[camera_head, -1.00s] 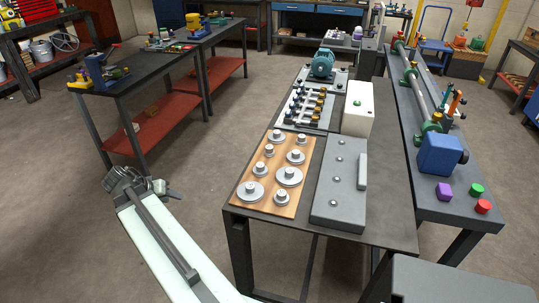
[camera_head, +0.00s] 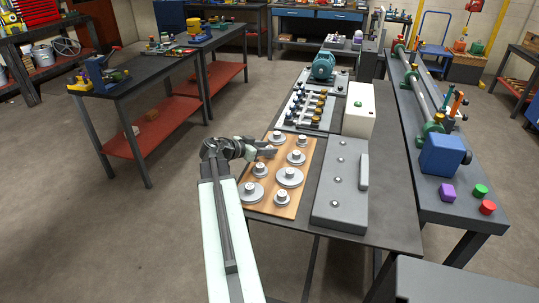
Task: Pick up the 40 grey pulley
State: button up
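Several grey pulleys, each a round disc with a raised hub, stand on a wooden board (camera_head: 269,203). They differ in size: a large one (camera_head: 289,177) is at the right, another large one (camera_head: 250,192) at the front left, and smaller ones such as the front one (camera_head: 281,198) and the back right one (camera_head: 301,140). I cannot read any number on them, so I cannot tell which is the 40. My gripper (camera_head: 269,149) is at the board's back left edge and partly hides a small pulley there. Its finger gap and any contact are too small to make out.
The board lies on a dark table (camera_head: 393,215). A grey box with a handle (camera_head: 340,188) is right of the board. A rack of small parts (camera_head: 309,112), a white box (camera_head: 359,108) and a teal motor (camera_head: 324,65) stand behind. Open floor lies left of the table.

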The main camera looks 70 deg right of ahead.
jog(key=b+x, duration=0.1)
jog(key=x, duration=0.3)
jog(key=shift+s+d+f, duration=0.15)
jog(key=shift+s+d, duration=0.05)
jog(key=shift+d, duration=0.05)
grip_shut()
notch_tip(320, 180, up, 10)
jog(key=p, duration=0.9)
jog(key=shift+p, duration=0.35)
